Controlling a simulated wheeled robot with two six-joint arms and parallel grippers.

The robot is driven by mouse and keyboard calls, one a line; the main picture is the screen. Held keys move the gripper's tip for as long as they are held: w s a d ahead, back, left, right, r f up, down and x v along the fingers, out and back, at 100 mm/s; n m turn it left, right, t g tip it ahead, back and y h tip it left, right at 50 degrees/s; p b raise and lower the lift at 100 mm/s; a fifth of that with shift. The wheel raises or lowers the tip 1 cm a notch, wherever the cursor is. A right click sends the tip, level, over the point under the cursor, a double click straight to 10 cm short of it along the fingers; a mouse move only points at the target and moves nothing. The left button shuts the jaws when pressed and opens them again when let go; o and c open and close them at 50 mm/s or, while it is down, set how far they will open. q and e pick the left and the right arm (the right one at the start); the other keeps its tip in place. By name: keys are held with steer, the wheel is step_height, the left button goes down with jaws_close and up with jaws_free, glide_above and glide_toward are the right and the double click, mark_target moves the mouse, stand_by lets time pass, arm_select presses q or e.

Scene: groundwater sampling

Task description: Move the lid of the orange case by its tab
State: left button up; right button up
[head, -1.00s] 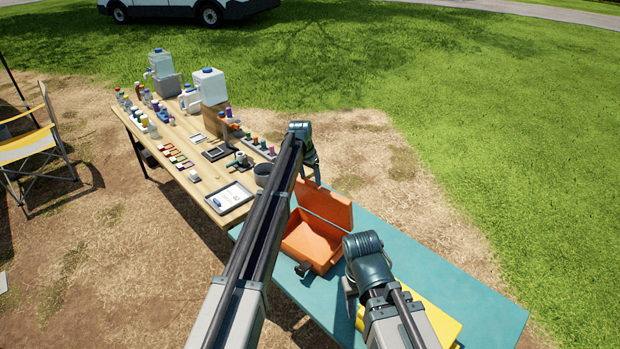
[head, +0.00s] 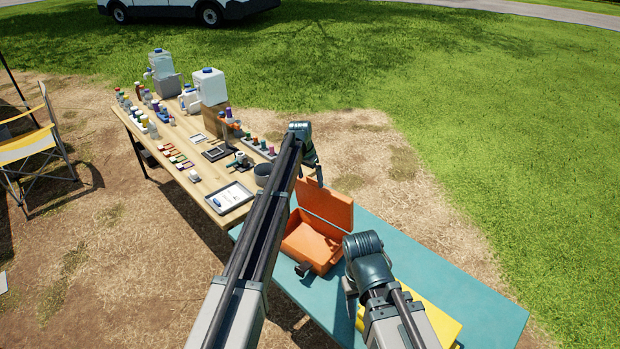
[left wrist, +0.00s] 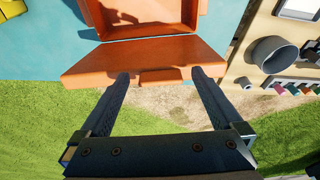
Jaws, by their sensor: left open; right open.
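The orange case (head: 312,245) stands open on the teal table, and its lid (head: 328,207) is raised at the back. In the left wrist view the lid (left wrist: 140,58) spans the picture's middle, with the tab (left wrist: 162,77) on its near edge. My left gripper (head: 318,182) is at the lid's top edge. In the left wrist view its open fingers (left wrist: 160,73) lie on either side of the tab, with a gap on both sides. I cannot tell whether they touch the lid. My right gripper (head: 350,290) is open beside the case, partly hidden by its own wrist.
The teal table (head: 470,290) carries a yellow item (head: 435,318) at the right of the case. A wooden table (head: 165,150) with bottles, trays and a grey pot (head: 263,174) adjoins on the left. Grass and bare ground lie behind the lid.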

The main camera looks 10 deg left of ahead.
arm_select(q)
steer(key=p+v, duration=1.3)
steer(key=v, duration=0.1)
arm_select(e)
step_height(320, 180, up, 13)
steer(key=shift+r, duration=0.2)
arm_select(q)
steer(key=shift+f, duration=0.15)
steer(key=shift+c, duration=0.3)
